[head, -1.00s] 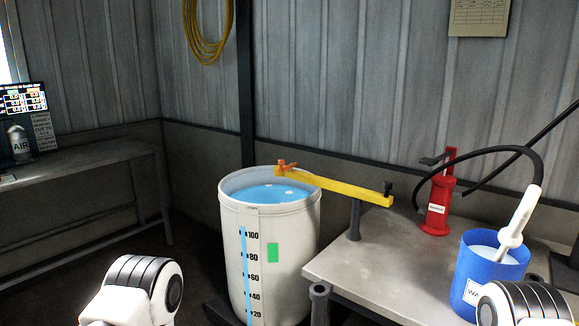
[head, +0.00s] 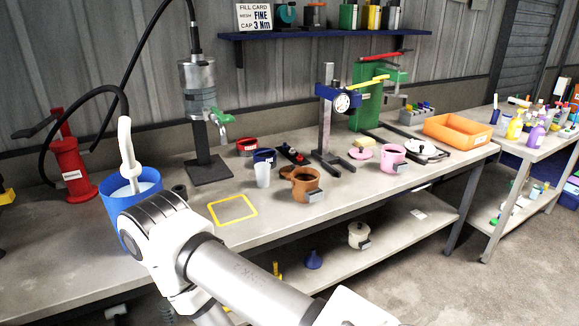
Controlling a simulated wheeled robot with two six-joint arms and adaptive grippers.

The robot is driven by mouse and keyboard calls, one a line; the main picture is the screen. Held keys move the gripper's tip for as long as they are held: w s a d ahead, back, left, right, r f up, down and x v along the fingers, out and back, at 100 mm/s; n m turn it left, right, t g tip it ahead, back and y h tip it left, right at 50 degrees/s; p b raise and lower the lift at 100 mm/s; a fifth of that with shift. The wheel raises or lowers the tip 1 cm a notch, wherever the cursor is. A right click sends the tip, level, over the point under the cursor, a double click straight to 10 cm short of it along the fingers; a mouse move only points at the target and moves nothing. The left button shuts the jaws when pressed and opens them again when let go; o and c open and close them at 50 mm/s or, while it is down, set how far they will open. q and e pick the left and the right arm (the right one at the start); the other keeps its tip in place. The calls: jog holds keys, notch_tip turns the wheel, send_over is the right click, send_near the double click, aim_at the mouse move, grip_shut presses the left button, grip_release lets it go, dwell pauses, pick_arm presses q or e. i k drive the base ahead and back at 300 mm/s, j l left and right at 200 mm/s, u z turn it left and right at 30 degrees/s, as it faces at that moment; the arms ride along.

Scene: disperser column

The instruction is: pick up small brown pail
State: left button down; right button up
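The small brown pail (head: 300,187) stands upright on the grey workbench (head: 260,225), near the middle of the head view. It has a small grey block on its front right side and a rounded part, perhaps a handle or spout, at its upper left. No gripper touches it. A white and grey link of my arm crosses the lower left of the view, in front of the bench. Neither of my grippers shows.
A white cup (head: 262,174) stands just left of the pail, with a yellow square outline (head: 232,209) nearer. A gauge stand (head: 327,125) is behind; a pink pail (head: 392,158) and orange bin (head: 458,130) are right. A blue bucket (head: 133,201) is left.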

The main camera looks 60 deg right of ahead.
aim_at(307, 187)
jog(key=z, duration=2)
